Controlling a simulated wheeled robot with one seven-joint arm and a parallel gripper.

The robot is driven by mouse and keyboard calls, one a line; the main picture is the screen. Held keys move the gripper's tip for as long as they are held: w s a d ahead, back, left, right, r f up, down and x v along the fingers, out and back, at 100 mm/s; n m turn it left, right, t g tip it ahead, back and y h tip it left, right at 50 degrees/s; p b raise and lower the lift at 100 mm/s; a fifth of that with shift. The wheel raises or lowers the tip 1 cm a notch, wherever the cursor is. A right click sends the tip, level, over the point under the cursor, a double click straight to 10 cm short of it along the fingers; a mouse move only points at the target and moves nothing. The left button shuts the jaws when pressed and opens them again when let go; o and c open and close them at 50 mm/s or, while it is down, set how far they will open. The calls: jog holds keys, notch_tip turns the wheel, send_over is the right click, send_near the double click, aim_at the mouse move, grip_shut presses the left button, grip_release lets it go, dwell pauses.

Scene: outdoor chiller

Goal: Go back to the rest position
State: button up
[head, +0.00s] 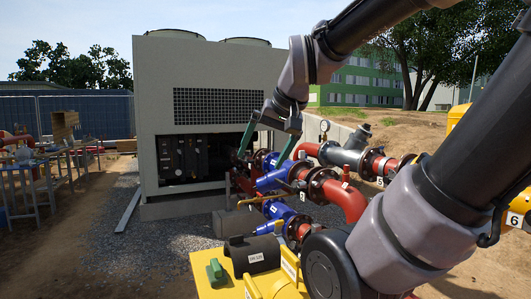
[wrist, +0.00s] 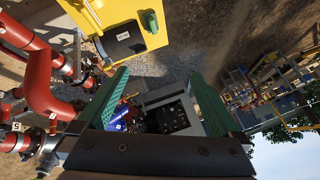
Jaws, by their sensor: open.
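My gripper (head: 260,160) is open, its two green fingers spread apart. In the head view it hangs at the end of my raised arm, in front of the grey chiller (head: 210,70) and near the blue and red pipework. In the wrist view the gripper (wrist: 160,75) shows the same two fingers with nothing held between them. The chiller's open lower bay (wrist: 173,115) shows between and beyond the fingers. I cannot tell how far the fingertips are from the pipes.
Blue valve bodies (head: 272,181) and red pipes (head: 345,198) with a gauge (head: 324,126) stand beside the chiller. Blue frames (head: 40,180) stand left. Gravel (head: 160,235) at the centre left is mostly clear.

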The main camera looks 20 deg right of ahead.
jog(key=shift+s+r, duration=0.2)
jog(key=shift+s, duration=0.75)
dwell(0.7)
jog(key=n+g+h, duration=0.2)
jog(key=n+g, duration=0.1)
jog(key=n, duration=0.1)
send_over(216, 264)
jog(key=s, duration=0.4)
jog(key=f, duration=3.8)
jog(key=shift+w+d, duration=0.2)
jog(key=shift+d, duration=0.05)
jog(key=x, duration=1.1)
jog(key=shift+w+a, duration=0.15)
jog(key=shift+a, duration=0.1)
